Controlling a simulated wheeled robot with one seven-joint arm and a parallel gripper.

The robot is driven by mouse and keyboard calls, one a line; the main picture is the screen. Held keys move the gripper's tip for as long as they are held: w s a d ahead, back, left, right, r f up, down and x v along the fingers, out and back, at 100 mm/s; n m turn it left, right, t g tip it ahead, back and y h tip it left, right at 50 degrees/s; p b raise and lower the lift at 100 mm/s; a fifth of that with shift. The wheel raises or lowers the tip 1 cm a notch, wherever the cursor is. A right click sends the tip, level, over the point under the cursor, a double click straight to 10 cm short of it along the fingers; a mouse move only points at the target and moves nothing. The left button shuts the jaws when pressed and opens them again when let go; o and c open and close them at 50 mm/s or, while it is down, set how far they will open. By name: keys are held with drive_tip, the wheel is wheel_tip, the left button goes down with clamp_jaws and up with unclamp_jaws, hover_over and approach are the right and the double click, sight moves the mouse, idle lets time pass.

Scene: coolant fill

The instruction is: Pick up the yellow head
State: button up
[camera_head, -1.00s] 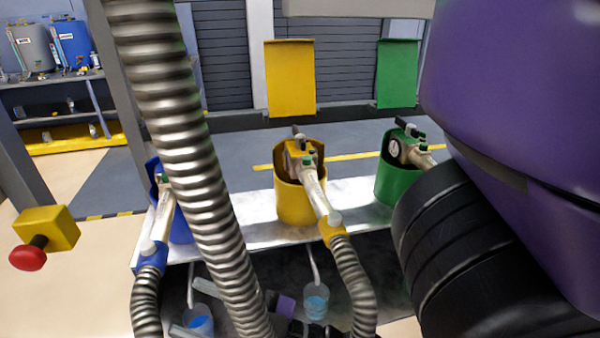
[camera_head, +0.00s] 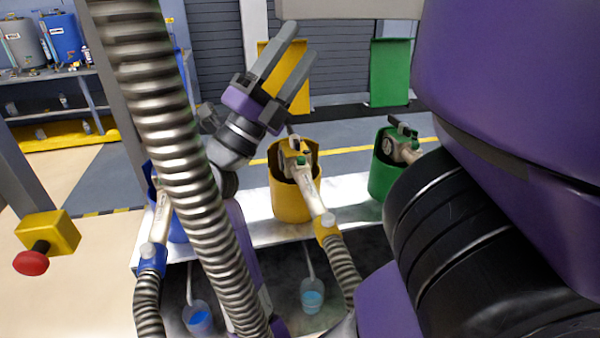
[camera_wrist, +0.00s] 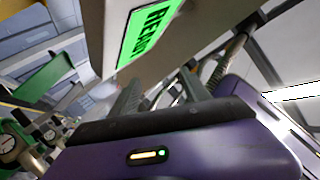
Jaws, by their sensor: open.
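The yellow head (camera_head: 300,172) is a metal filling nozzle with a gauge and a yellow collar (camera_head: 326,227). It sits in the yellow holder cup (camera_head: 292,203) on the pale shelf, and a ribbed metal hose runs down from it. My gripper (camera_head: 299,42) is raised above and a little left of it, fingers pointing up and right, open and empty. In the wrist view my gripper's fingers (camera_wrist: 160,85) point toward a panel with a green READY screen (camera_wrist: 148,30). The yellow head cannot be made out there.
A green head (camera_head: 401,148) stands in a green cup to the right, and a blue-collared head (camera_head: 160,215) to the left. A thick ribbed hose (camera_head: 165,130) crosses the view beside my arm. A yellow box with a red button (camera_head: 30,263) is at far left.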

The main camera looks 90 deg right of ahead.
drive_tip(key=s+d+f+m+t+y, duration=0.1)
drive_tip(key=s+d+f+m+y, duration=0.15)
drive_tip(key=s+y, duration=0.25)
drive_tip(key=t+y+p, duration=0.2)
drive_tip(key=t+y, duration=0.6)
drive_tip(key=t, duration=0.1)
hover_over(303, 180)
drive_tip(key=s+d, duration=0.1)
drive_tip(key=s, duration=0.2)
wheel_tip(303, 180, down, 14)
drive_tip(key=f, duration=0.1)
drive_tip(key=w+f+t+y, duration=0.1)
drive_tip(key=w, duration=0.1)
drive_tip(key=w+a+f+t, duration=0.1)
drive_tip(key=w+f, duration=0.1)
drive_tip(key=w+a+f+t+y, duration=0.1)
drive_tip(key=w+f+t, duration=0.1)
drive_tip(key=shift+w+a+y, duration=0.2)
drive_tip(key=shift+y, duration=0.1)
drive_tip(key=shift+s+f, duration=0.1)
drive_tip(key=shift+f, duration=0.1)
drive_tip(key=p+x, duration=0.1)
drive_tip(key=x, duration=0.2)
drive_tip(key=p+x, duration=0.1)
drive_tip(key=x, duration=0.3)
drive_tip(key=shift+s+d, duration=0.2)
drive_tip(key=shift+d, duration=0.05)
clamp_jaws()
drive_tip(key=shift+r, duration=0.2)
